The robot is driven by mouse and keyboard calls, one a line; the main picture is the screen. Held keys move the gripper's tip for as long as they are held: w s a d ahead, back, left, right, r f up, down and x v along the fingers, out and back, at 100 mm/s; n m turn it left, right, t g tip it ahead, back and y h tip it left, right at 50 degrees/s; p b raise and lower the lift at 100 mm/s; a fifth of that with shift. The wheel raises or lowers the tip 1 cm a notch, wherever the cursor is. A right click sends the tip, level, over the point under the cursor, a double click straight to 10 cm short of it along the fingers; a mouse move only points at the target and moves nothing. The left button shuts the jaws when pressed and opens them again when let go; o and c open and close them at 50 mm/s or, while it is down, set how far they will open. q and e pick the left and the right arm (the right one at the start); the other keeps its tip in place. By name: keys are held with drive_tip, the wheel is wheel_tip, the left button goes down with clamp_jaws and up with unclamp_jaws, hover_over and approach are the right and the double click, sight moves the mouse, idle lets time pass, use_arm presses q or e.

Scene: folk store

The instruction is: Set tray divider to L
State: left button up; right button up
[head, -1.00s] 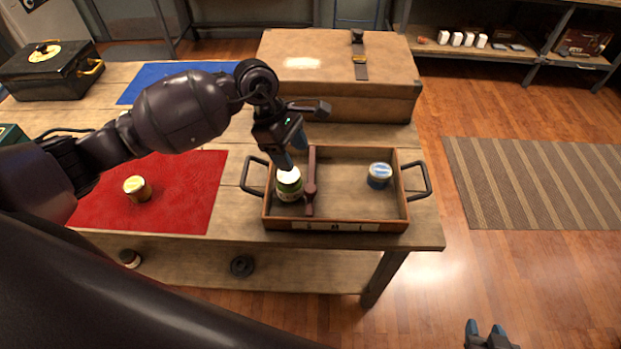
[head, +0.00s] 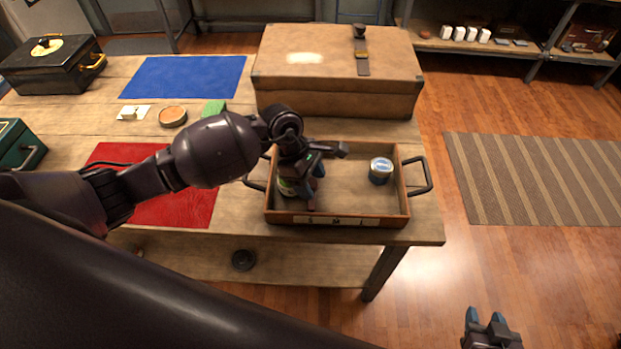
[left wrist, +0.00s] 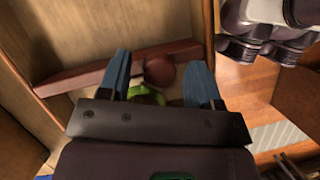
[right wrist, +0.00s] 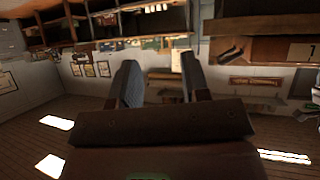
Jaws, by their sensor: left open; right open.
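The wooden tray (head: 388,220) has black side handles and a label strip on its front wall, too small to read. Its dark red divider (left wrist: 85,72) crosses the left wrist view, with a round knob (left wrist: 160,72) between my left fingers. My right gripper (head: 488,325) is open and empty, off the table.
A brown suitcase (head: 335,75) stands right behind the tray. A red mat (head: 180,205) and a blue mat (head: 185,77) lie to the left. A round orange-topped tin (head: 172,116) and a green block (head: 213,108) stand between them.

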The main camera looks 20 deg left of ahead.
drive_tip(key=shift+s+f, duration=0.1)
drive_tip(key=shift+f, duration=0.05)
use_arm(q)
drive_tip(key=c, duration=0.5)
clamp_jaws()
drive_tip(key=w+d+b, duration=0.1)
drive_tip(key=d, duration=0.2)
drive_tip(key=w+d+b, duration=0.1)
drive_tip(key=d+b, duration=0.1)
drive_tip(key=d, duration=0.2)
drive_tip(key=w+d+b, duration=0.1)
drive_tip(key=d, duration=0.3)
drive_tip(key=shift+w+d, duration=0.2)
drive_tip(key=shift+d+b, duration=0.2)
drive_tip(key=shift+b, duration=0.1)
drive_tip(key=shift+d+r, duration=0.1)
use_arm(e)
wheel_tip(320, 180, down, 6)
drive_tip(key=s, duration=0.1)
drive_tip(key=shift+s+g, duration=0.3)
drive_tip(key=shift+s, duration=0.1)
